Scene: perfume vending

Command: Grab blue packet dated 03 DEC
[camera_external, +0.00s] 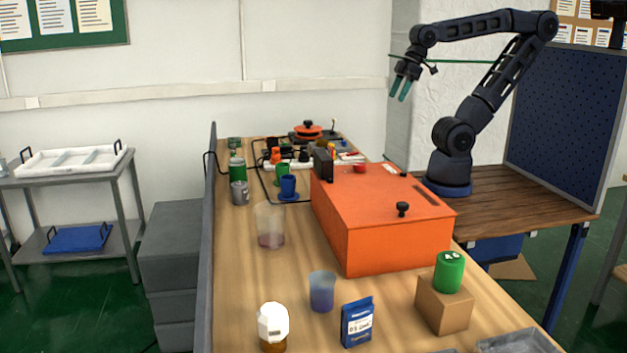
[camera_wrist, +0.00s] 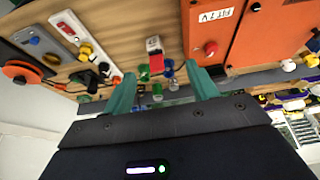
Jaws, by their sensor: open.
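A blue packet (camera_external: 357,322) with a white label stands upright near the front of the wooden table in the external view. Its label is too small to read with certainty. My gripper (camera_external: 404,90) is raised high at the back right, far from the packet, with its fingers pointing down. In the wrist view my gripper (camera_wrist: 160,92) has its two teal fingers apart with nothing between them. I cannot pick out the packet in the wrist view.
An orange box (camera_external: 385,215) fills the table's middle right. A blue translucent cup (camera_external: 321,291) and a white-topped jar (camera_external: 272,326) stand left of the packet. A green can (camera_external: 449,272) sits on a cardboard box (camera_external: 443,305) to its right. A grey tray (camera_external: 517,342) lies front right.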

